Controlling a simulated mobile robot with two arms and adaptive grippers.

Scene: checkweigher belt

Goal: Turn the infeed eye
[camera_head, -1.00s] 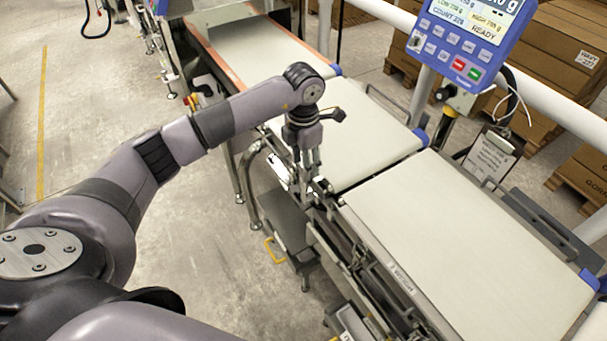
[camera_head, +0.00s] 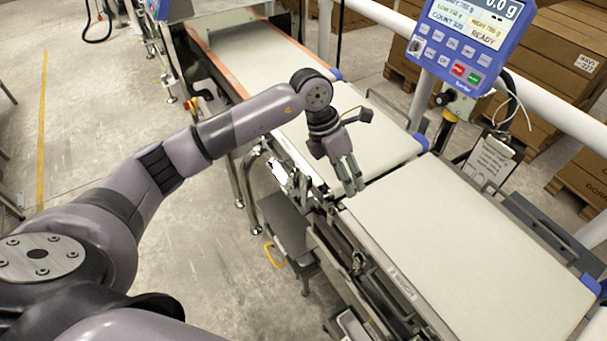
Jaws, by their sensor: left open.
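My left gripper (camera_head: 351,186) is open and empty, its fingers pointing down and slightly right. It is over the near edge of the belts, by the gap between the middle belt (camera_head: 369,140) and the front belt (camera_head: 470,245). Small dark fittings (camera_head: 321,192) sit on the near rail just left of the fingertips. The infeed eye is probably among them, but it is too small and partly covered to single out, and its angle cannot be told. I see no contact between the fingers and the fittings. My right gripper is not in view.
The blue display unit (camera_head: 468,42) stands on a post beyond the belts. A clipboard (camera_head: 490,160) hangs beside it. White guard pipes (camera_head: 556,112) and stacked boxes (camera_head: 556,58) are behind. Both nearby belts are empty. Open floor (camera_head: 190,240) lies left of the frame.

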